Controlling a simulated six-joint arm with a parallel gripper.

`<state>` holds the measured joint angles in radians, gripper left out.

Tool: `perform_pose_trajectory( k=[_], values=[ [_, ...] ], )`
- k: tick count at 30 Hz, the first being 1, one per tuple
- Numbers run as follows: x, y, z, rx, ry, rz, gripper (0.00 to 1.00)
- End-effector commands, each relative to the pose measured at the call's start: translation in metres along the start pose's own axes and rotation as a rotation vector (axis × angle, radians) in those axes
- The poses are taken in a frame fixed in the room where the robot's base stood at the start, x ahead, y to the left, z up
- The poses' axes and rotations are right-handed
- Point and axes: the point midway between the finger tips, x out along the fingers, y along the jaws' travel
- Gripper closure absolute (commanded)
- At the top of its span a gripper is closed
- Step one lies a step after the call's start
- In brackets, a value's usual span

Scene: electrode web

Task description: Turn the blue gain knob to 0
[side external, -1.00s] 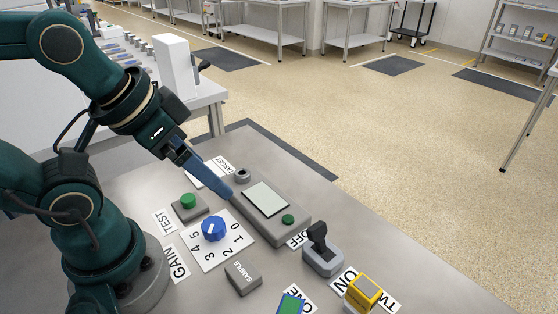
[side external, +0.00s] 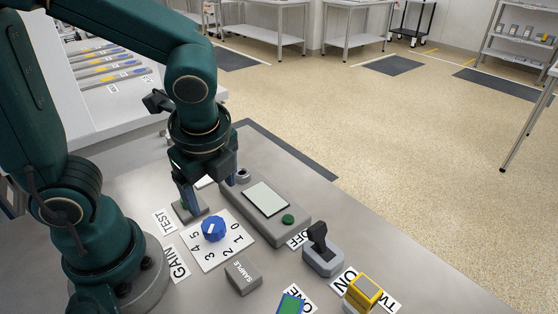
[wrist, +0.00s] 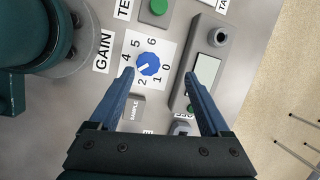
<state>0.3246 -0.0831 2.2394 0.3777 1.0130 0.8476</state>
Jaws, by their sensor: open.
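The blue gain knob (side external: 213,229) sits on a white dial card (side external: 232,256) numbered around it. It also shows in the wrist view (wrist: 148,65), where its white pointer mark aims lower left, roughly at the 3 position, whose numeral is hidden behind my left finger. My gripper (side external: 208,198) is open and empty, pointing down above and behind the knob in the side view. In the wrist view my fingertips (wrist: 158,73) lie on either side of the knob in the picture, apart from it.
A grey device with a pale screen (side external: 266,199) and green button stands right of the knob. A SAMPLE block (side external: 243,277) lies in front. A green TEST button (wrist: 153,8) is behind, mostly hidden in the side view. A black-handled switch (side external: 321,250) stands farther right.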

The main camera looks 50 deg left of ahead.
Motion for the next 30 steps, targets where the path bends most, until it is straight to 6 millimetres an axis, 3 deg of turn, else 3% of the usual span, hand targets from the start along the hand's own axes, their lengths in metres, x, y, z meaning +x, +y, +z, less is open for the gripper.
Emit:
perform_pose_trajectory(
  k=[3, 8, 21, 30],
  values=[
    [0.014, 0.005, -0.010, 0.161, -0.064, 0.045, 0.19],
    [0.023, 0.013, -0.018, 0.238, -0.098, 0.080, 0.19],
    [0.066, 0.018, -0.014, 0.248, -0.103, 0.086, 0.19],
    [0.074, 0.018, -0.014, 0.247, -0.099, 0.083, 0.19]
  ],
)
